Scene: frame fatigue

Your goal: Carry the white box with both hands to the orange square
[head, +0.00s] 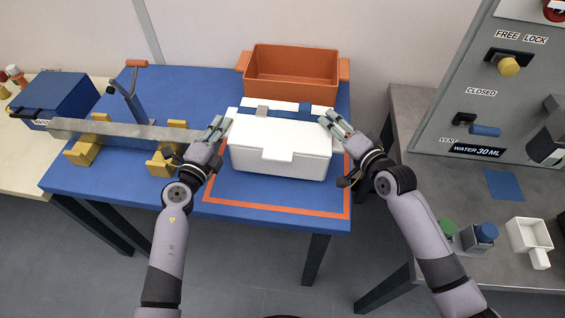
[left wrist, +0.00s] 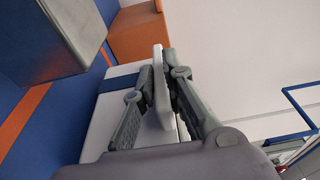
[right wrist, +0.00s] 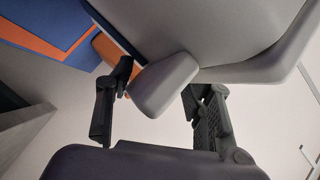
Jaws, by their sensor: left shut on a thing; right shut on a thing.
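The white box (head: 281,150) with its lid on is between my two grippers in the head view. It overlaps the orange square (head: 280,208), an outline on the blue table, and hides its back part. The front line and parts of the side lines show. My left gripper (head: 222,126) is shut on the box's left handle, a white tab in the left wrist view (left wrist: 160,84). My right gripper (head: 330,120) is shut on the right handle, which also shows between the fingers in the right wrist view (right wrist: 163,84). I cannot tell whether the box touches the table.
An orange bin (head: 291,72) stands right behind the box. A grey beam (head: 125,130) rests on yellow supports (head: 88,148) at the left, close to my left gripper. A blue case (head: 55,98) is farther left. A grey bench (head: 415,105) with a control panel (head: 500,95) is at the right.

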